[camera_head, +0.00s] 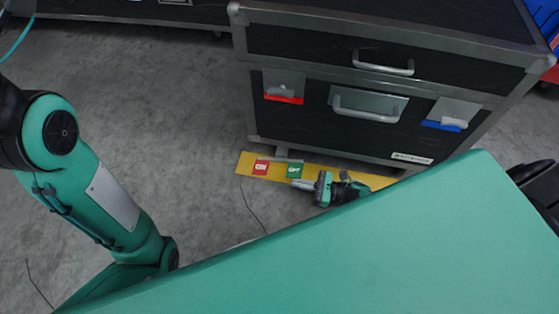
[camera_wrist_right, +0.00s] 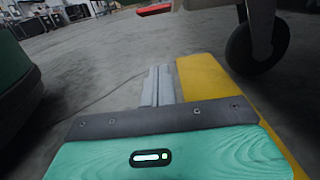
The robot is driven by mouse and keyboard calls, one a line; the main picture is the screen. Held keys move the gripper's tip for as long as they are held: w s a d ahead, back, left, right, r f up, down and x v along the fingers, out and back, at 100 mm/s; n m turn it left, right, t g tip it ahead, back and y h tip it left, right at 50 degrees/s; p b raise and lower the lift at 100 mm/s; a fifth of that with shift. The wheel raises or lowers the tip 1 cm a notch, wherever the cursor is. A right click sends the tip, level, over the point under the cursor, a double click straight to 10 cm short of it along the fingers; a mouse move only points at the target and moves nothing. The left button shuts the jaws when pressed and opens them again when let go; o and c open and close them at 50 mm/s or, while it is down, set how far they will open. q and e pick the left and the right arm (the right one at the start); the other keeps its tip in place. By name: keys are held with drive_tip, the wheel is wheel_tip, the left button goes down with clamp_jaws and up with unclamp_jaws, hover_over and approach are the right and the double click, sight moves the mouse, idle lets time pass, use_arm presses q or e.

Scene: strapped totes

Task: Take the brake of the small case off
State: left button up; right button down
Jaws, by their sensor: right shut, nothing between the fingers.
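The small case (camera_head: 365,125), black with metal edges, stands at the upper right in the head view. A yellow strip (camera_head: 345,177) runs low along its front, with a red label (camera_head: 261,167) and a green label (camera_head: 294,170). A small grey piece (camera_head: 281,150), perhaps the brake pedal, shows between strip and case. My right gripper (camera_head: 296,184) is shut and empty, its fingertips just in front of the green label; contact cannot be told. In the wrist view its grey fingers (camera_wrist_right: 158,85) lie beside the yellow strip (camera_wrist_right: 205,80). My left gripper is out of view.
A caster wheel (camera_wrist_right: 257,48) stands beyond the strip in the wrist view. Another dark case (camera_head: 130,10) is at the upper left. Grey floor (camera_head: 170,100) is open left of the small case. Thin dark lines cross the floor.

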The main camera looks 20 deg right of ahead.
drive_tip(key=b+x, duration=0.3)
drive_tip(key=x, duration=0.7)
drive_tip(key=shift+f, duration=0.1)
drive_tip(key=shift+w+a+r, duration=0.1)
drive_tip(key=shift+a+r, duration=0.05)
drive_tip(key=shift+r, duration=1.9)
